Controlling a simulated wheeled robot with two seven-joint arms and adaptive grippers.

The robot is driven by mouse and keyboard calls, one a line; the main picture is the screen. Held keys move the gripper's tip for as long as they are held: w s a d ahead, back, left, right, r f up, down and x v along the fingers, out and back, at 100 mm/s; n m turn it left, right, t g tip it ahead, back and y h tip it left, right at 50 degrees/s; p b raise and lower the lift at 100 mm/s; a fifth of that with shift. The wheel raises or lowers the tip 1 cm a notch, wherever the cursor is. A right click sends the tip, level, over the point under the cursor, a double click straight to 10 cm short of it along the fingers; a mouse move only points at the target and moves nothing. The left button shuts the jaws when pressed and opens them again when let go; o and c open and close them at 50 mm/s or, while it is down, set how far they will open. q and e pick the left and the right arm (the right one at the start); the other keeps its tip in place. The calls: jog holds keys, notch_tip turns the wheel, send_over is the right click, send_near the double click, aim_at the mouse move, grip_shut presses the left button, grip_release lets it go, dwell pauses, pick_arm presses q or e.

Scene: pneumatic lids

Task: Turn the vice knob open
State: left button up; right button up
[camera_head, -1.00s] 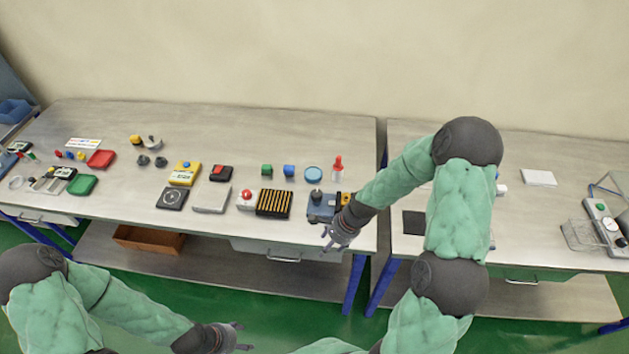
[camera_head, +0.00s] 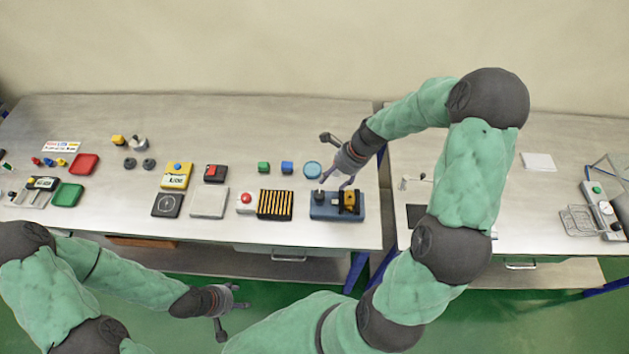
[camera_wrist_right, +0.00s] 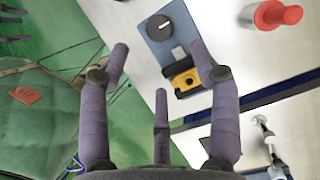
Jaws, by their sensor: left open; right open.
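The vice is a blue base (camera_head: 331,213) near the table's front edge, with a yellow and black jaw block (camera_head: 350,201) on its right part. A dark round knob (camera_head: 319,198) sits on its left part. In the right wrist view the knob (camera_wrist_right: 160,28) is dark with a white mark, and the yellow block (camera_wrist_right: 185,80) shows closer to my fingers. My right gripper (camera_head: 337,181) is open and empty, just behind and above the vice, fingers pointing down towards it; contact cannot be told. My left gripper (camera_head: 236,310) is open and empty in front of the table.
A red-topped item (camera_wrist_right: 280,14) shows in the wrist view. A gap separates the right table (camera_head: 540,200).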

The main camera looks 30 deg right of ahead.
aim_at(320, 193)
jog(key=b+x, duration=0.1)
jog(key=x, duration=0.9)
jog(key=shift+a+f, duration=0.15)
jog(key=shift+f, duration=0.05)
jog(key=shift+s, duration=0.1)
jog(key=c, duration=1.1)
